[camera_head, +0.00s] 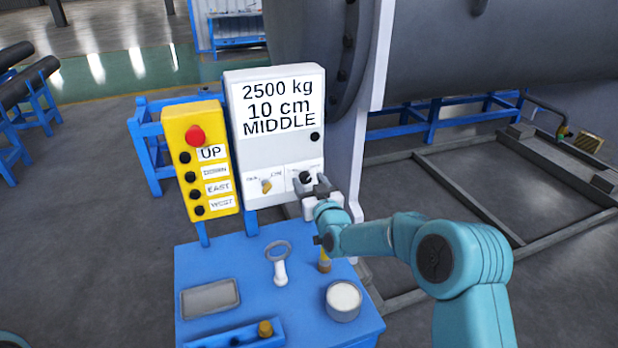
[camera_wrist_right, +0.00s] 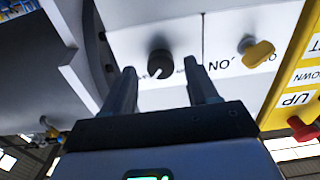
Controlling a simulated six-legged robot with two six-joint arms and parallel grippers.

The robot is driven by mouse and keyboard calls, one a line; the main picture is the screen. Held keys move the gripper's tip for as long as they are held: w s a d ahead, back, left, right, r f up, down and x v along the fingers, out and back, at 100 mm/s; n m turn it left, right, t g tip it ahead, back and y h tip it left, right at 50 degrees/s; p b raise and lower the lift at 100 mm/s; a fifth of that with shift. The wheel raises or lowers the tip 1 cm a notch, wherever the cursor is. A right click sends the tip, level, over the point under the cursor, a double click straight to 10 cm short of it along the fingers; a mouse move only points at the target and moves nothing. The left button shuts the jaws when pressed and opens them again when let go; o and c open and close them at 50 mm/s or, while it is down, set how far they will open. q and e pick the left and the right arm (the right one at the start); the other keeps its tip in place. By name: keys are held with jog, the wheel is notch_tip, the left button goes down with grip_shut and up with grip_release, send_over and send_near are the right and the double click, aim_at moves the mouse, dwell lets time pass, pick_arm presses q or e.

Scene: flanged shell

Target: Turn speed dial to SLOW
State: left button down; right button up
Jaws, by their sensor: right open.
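A white control box (camera_head: 282,125) stands upright with a display reading "2500 kg, 10 cm, MIDDLE". On its lower front is a black dial (camera_head: 305,177) with a white pointer mark, beside a yellow knob (camera_head: 266,185). The black dial (camera_wrist_right: 159,65) also shows in the upside-down right wrist view, with the yellow knob (camera_wrist_right: 258,53) to its right. My right gripper (camera_head: 314,186) is at the black dial, and its fingers (camera_wrist_right: 159,72) are open, one on each side of it in the picture. I cannot tell whether they touch it. The dial's label is too small to read.
A yellow pendant (camera_head: 207,160) with a red button and several black buttons stands left of the box. The blue stand (camera_head: 255,262) below holds a ring-headed tool (camera_head: 279,262), a white-topped cup (camera_head: 343,300) and a grey tray (camera_head: 210,298). A large grey shell (camera_head: 500,50) is behind.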

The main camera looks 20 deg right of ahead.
jog(key=shift+w+a, duration=0.1)
jog(key=shift+w, duration=0.15)
